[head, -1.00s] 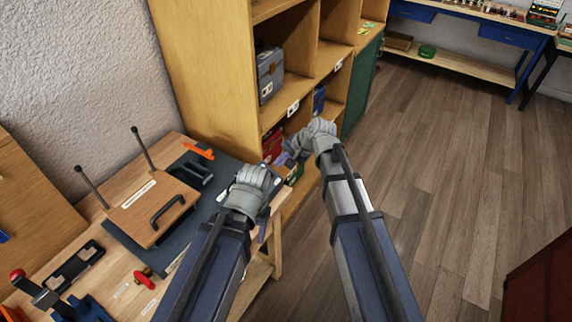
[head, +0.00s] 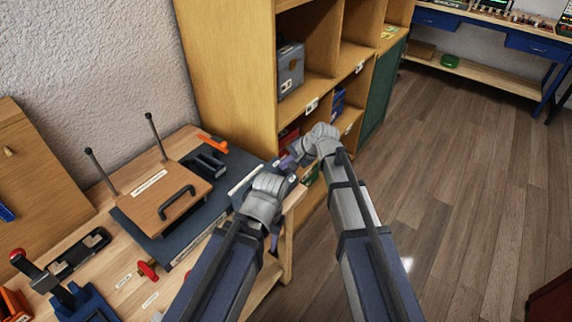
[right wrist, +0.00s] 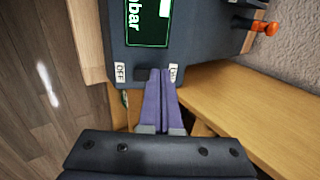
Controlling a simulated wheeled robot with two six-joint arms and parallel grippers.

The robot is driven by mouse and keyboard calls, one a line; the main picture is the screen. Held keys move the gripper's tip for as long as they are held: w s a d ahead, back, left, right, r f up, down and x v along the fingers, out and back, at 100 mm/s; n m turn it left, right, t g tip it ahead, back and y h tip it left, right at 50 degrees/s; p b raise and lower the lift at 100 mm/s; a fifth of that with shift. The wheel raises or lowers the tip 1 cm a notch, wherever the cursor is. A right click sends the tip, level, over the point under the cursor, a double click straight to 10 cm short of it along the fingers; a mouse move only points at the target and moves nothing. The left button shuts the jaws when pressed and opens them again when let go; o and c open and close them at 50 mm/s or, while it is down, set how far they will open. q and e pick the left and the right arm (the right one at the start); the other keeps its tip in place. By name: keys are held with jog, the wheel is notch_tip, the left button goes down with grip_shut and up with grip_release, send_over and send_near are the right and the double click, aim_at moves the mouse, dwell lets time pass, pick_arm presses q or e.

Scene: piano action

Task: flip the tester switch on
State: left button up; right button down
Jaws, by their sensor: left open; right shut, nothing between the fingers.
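The tester (right wrist: 190,58) is a dark slate unit at the bench end, with a green-framed display (right wrist: 148,22) whose white text partly shows as "bar". On its near face, a small black switch (right wrist: 141,74) sits between an OFF label (right wrist: 120,73) and a second, partly covered label (right wrist: 174,73). My right gripper (right wrist: 161,73) is shut and empty, its purple fingertips right beside the switch, on the side away from OFF. Contact cannot be told. In the head view my right gripper (head: 288,162) is at the bench corner. My left gripper (head: 274,242) is open below it, mostly hidden by its wrist.
A wooden board with two posts and a black handle (head: 178,203) stands on the bench left of my arms. An orange-handled clamp (head: 212,143) is behind. A wooden shelf unit (head: 228,75) rises close beyond my grippers.

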jog(key=shift+w+a, duration=0.2)
jog(key=shift+s+f, duration=0.1)
jog(key=shift+s, duration=0.05)
jog(key=shift+d, duration=0.1)
jog(key=shift+s+d, duration=0.1)
jog(key=shift+s+d+f, duration=0.2)
jog(key=shift+s+d, duration=0.15)
jog(key=shift+d, duration=0.15)
jog(key=shift+r, duration=0.1)
jog(key=shift+s+d+r+p, duration=0.1)
jog(key=shift+d+r+p, duration=0.05)
jog(key=shift+r+p, duration=0.25)
jog(key=p+v, duration=1)
jog(key=v, duration=0.3)
jog(key=shift+d, duration=0.15)
